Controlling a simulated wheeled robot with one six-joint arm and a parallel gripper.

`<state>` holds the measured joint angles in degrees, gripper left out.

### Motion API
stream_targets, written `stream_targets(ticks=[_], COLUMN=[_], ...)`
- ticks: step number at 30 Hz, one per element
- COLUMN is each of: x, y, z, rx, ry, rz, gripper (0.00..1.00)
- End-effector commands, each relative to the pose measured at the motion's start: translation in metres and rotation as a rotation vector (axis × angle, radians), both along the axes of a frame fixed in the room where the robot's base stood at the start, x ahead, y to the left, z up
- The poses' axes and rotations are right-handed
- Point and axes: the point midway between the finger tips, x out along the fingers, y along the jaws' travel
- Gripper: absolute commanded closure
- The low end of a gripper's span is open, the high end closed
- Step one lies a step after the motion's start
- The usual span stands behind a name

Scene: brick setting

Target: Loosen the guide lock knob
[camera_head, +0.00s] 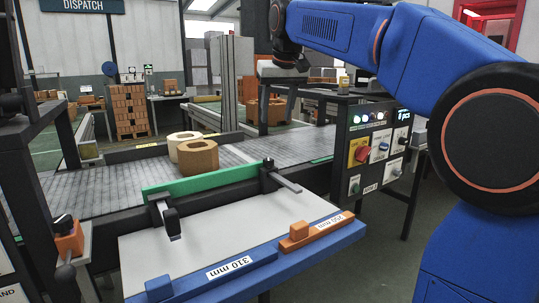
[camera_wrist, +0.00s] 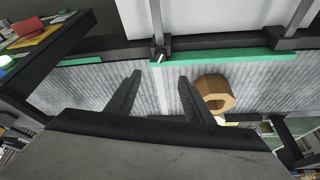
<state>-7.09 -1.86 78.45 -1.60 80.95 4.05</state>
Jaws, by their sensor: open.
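A green guide rail (camera_head: 205,180) runs along the near edge of the conveyor, held by two black clamps on metal bars. The right clamp (camera_head: 268,176) has a small dark knob on top; the left clamp (camera_head: 166,214) has a dark knob at its side. No label marks either as the guide lock knob. In the wrist view, one clamp with a small knob (camera_wrist: 160,55) sits at the green rail (camera_wrist: 225,56), just beyond my fingertips. My gripper (camera_wrist: 160,82) is open and empty, its fingers over the grey belt, apart from the knob.
Two ring-shaped blocks, one tan (camera_head: 198,158) and one cream (camera_head: 183,139), stand on the belt (camera_head: 100,188). A control box (camera_head: 375,145) is at right. A pale plate (camera_head: 215,240) lies in front, with blue 310 mm (camera_head: 225,270) and orange 250 mm (camera_head: 318,231) strips.

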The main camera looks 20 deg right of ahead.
Motion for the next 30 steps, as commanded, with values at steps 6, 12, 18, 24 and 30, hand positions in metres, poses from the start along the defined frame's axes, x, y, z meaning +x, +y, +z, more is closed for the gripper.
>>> stream_targets(ticks=[6,12,18,24,30], x=[0.008,0.019,0.033,0.046,0.058], y=[0.002,0.002,0.003,0.003,0.004], z=[-0.008,-0.036,-0.069,-0.102,-0.132], rx=[0.0,0.0,-0.001,-0.001,-0.001], ry=[0.002,0.002,0.003,0.003,0.003], rz=[0.001,0.001,0.001,0.001,0.001], gripper=[0.53,0.53,0.53,0.53,0.53])
